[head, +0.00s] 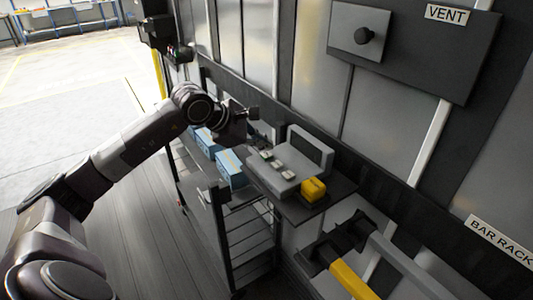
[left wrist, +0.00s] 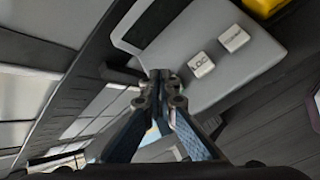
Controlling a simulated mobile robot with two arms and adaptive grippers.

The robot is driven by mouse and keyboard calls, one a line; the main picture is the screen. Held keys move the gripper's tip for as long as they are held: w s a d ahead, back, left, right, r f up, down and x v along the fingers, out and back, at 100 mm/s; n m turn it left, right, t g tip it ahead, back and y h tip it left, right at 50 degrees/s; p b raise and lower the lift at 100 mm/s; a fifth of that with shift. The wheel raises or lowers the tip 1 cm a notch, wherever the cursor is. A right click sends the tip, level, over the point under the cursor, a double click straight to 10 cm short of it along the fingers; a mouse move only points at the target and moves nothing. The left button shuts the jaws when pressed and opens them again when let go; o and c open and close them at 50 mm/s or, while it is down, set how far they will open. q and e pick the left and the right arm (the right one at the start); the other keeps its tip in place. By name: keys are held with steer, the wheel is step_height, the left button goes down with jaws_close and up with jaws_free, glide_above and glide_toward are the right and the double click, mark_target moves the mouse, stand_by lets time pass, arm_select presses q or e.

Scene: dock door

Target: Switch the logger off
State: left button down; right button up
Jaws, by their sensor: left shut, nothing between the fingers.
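A grey console (head: 297,160) with a raised back panel stands on a dark shelf. It has a row of three pale keys (head: 277,165) along its front. In the left wrist view, one key (left wrist: 201,64) carries a label that looks like "LOG" or "LOC". A second key (left wrist: 234,38) lies beyond it, its label too blurred to read. My left gripper (head: 257,138) is by the console's left end; its fingers are hard to make out there. In the left wrist view the gripper (left wrist: 164,80) is shut and empty, its tips beside the labelled key in the picture. Contact cannot be told.
A yellow block (head: 314,188) sits at the right end of the shelf (head: 318,211). Blue boxes (head: 230,168) stand on a cart to the left. A bar rack with a yellow bar (head: 352,279) is at lower right. A vent panel (head: 415,50) is on the wall above.

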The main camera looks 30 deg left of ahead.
mark_target(264, 155)
arm_select(q)
steer(key=shift+r+p, duration=1.65)
steer(key=shift+r, duration=0.9)
steer(key=shift+f, duration=0.15)
